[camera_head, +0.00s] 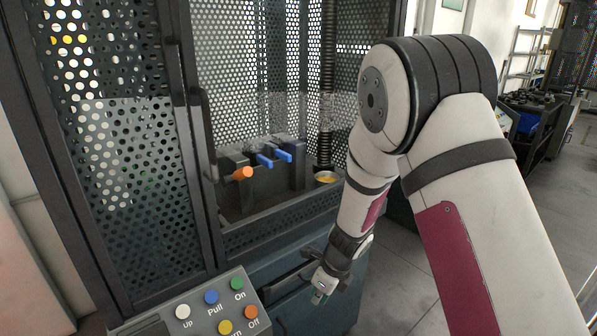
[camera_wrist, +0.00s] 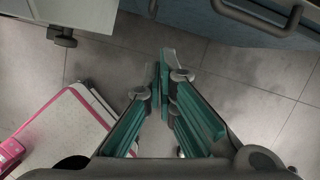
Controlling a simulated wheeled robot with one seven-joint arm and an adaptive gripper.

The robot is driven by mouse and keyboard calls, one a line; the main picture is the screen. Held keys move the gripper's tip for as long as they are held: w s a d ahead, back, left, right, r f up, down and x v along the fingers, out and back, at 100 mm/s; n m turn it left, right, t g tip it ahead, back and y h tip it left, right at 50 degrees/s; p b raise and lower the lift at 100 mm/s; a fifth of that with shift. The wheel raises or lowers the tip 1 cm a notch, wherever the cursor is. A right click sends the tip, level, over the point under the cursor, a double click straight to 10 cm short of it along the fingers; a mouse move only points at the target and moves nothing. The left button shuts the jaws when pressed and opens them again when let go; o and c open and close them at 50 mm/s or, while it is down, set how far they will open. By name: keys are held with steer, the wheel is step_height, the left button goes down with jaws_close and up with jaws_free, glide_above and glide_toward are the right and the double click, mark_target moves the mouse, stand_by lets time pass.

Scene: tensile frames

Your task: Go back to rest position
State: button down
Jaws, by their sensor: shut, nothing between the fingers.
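My gripper (camera_head: 321,292) hangs low at the end of my bent arm, in front of the blue cabinet under the machine. In the wrist view, the teal fingers of my gripper (camera_wrist: 164,62) come together at their tips, with nothing between them. They point down over bare grey floor tiles, apart from the cabinet. My gripper holds nothing and touches nothing that I can see.
The tensile frame (camera_head: 180,150) has perforated walls, a dark door handle (camera_head: 206,130), and orange and blue handles inside. A button panel (camera_head: 205,300) stands at the front left. The cabinet (camera_wrist: 185,12) borders the floor. Free floor (camera_head: 400,270) lies to the right.

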steer(key=s+d+r+n+p, duration=0.1)
steer(key=s+r+n, duration=0.3)
steer(key=r, duration=0.5)
steer(key=s+d+r+n+y+p, duration=0.15)
steer(key=s+r+n, duration=0.3)
steer(key=r, duration=0.45)
steer(key=s+d+r+n+p, duration=0.15)
steer(key=s+r+n, duration=0.3)
steer(key=r, duration=0.55)
steer(key=s+d+r+n+h+p, duration=0.1)
steer(key=s+d+r+n, duration=0.2)
steer(key=s, duration=0.4)
steer(key=s+d+r+n+t+h+p, duration=0.1)
steer(key=s+d+r+n, duration=0.2)
steer(key=s+r+n, duration=0.1)
steer(key=s+d+r+n+t+h+p, duration=0.1)
steer(key=s+d+r+n+h+p, duration=0.1)
steer(key=s, duration=0.7)
steer(key=d+r+n, duration=0.1)
steer(key=d+n, duration=0.1)
steer(key=n, duration=0.1)
steer(key=shift+s+r, duration=0.3)
steer(key=shift+r, duration=0.05)
steer(key=shift+a, duration=0.1)
